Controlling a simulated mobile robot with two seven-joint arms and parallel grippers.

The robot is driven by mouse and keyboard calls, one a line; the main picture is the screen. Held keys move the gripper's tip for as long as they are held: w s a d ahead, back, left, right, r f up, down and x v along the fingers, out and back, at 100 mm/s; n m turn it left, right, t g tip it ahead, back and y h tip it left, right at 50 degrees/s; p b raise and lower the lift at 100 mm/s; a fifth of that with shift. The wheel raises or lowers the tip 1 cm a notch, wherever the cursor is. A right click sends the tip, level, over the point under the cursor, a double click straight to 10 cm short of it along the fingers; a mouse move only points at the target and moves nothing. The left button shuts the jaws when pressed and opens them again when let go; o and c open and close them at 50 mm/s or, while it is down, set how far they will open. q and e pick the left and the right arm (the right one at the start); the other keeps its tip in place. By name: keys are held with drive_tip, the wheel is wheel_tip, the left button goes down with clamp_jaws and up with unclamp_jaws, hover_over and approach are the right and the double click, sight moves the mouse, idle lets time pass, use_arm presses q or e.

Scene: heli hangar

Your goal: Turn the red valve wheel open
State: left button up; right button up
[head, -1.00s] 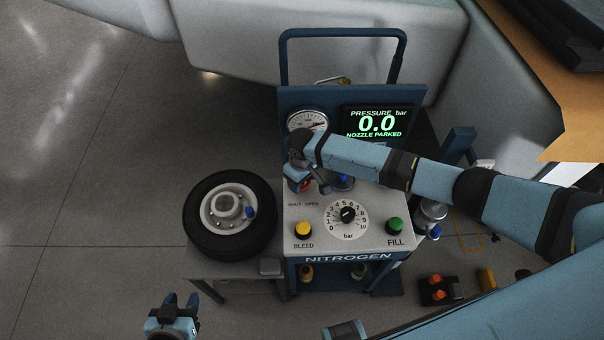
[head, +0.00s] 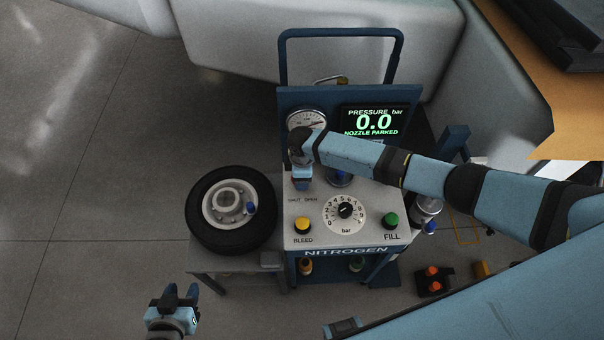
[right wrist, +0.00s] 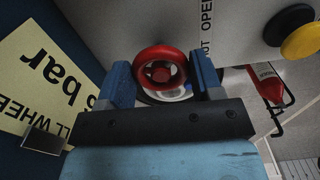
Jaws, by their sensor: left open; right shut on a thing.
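The red valve wheel (right wrist: 160,73) shows in the right wrist view, between the two fingers of my right gripper (right wrist: 163,80). The fingers are shut on opposite sides of its rim. In the head view my right gripper (head: 301,186) points down at the nitrogen cart's panel (head: 292,222), just above the SHUT and OPEN marks, and hides the wheel. My left gripper (head: 182,292) is open and empty, low in the head view, apart from the cart.
A tyred wheel (head: 232,210) lies on a side shelf left of the cart. The panel carries a yellow BLEED button (head: 303,224), a dial (head: 345,211) and a green FILL button (head: 392,221). The display (head: 376,121) reads 0.0 and NOZZLE PARKED.

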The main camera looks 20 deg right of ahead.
drive_tip(key=shift+n, duration=0.3)
drive_tip(key=o, duration=0.9)
drive_tip(key=shift+r, duration=0.1)
wheel_tip(320, 180, up, 14)
drive_tip(key=shift+f, duration=0.15)
idle(0.4)
